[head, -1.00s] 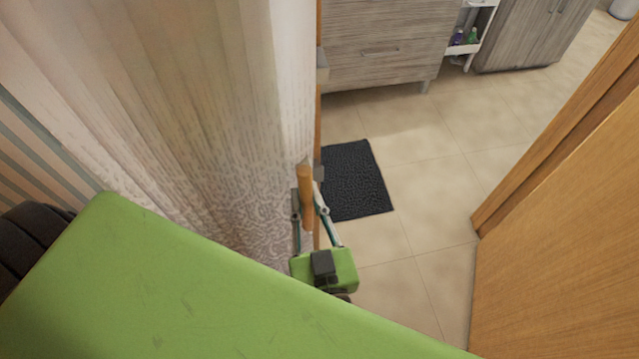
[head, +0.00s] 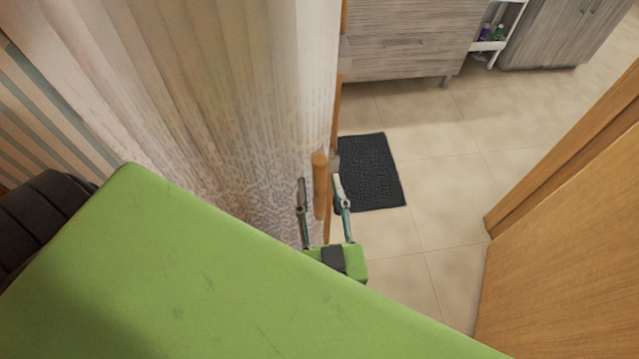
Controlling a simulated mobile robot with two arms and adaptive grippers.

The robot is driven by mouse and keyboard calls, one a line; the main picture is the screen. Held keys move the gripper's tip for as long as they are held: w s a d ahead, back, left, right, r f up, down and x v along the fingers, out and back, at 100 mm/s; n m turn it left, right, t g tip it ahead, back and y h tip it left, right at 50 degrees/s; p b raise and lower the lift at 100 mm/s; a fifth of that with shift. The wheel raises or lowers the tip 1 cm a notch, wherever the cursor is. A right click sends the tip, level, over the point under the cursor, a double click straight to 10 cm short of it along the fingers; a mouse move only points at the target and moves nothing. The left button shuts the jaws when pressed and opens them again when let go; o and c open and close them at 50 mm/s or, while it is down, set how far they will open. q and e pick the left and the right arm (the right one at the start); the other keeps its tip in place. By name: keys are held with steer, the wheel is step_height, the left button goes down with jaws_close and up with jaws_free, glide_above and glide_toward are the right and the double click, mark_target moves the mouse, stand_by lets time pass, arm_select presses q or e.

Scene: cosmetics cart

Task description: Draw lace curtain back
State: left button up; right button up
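The lace curtain (head: 225,110) hangs in pale pleats at left centre of the head view, with patterned lace lower down. Its right edge lies along a wooden upright. A short wooden handle (head: 320,170) stands at that edge. My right gripper (head: 321,184) has its two fingers spread, one on each side of the handle, with visible gaps between them and it. My green arm hides the bottom of the curtain. My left gripper is not in view.
A wooden door (head: 570,220) stands at the right. A black mat (head: 370,172) lies on the tiled floor behind the curtain's edge. A grey wood cabinet (head: 405,40) and a white shelf unit (head: 497,40) stand at the back. The floor between mat and door is clear.

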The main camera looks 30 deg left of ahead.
steer(key=v, duration=1.1)
steer(key=shift+s, duration=0.15)
steer(key=s+d+f+g+h+b, duration=0.1)
steer(key=d+f+g+h+b, duration=0.15)
steer(key=f, duration=1.35)
steer(key=d+f+g+h+b, duration=0.1)
steer(key=d+f+g+b, duration=0.15)
steer(key=f, duration=1.45)
steer(key=s+d+f+g+h+b, duration=0.1)
steer(key=d+f+b, duration=0.1)
steer(key=d+f, duration=0.35)
steer(key=s+d+f+m+g+h+b, duration=0.1)
steer(key=s+d+f, duration=0.1)
steer(key=f, duration=0.7)
steer(key=s+d+f+g+h+b, duration=0.1)
steer(key=d+f+b, duration=0.1)
steer(key=d+f, duration=0.35)
steer(key=s+d+f+m+g+h+b, duration=0.1)
steer(key=s+d+f+g, duration=0.1)
steer(key=s+d+f, duration=0.2)
steer(key=s+d+f+m+g+h+b, duration=0.1)
steer(key=s+d+f+b, duration=0.1)
steer(key=d+f, duration=0.4)
steer(key=s+d+f+m+g+h+b, duration=0.1)
steer(key=s+d+f, duration=0.3)
steer(key=f, duration=0.6)
steer(key=shift+s+d+m+g+h, duration=0.4)
steer(key=shift+s+g+h, duration=0.15)
steer(key=shift+s+g, duration=0.3)
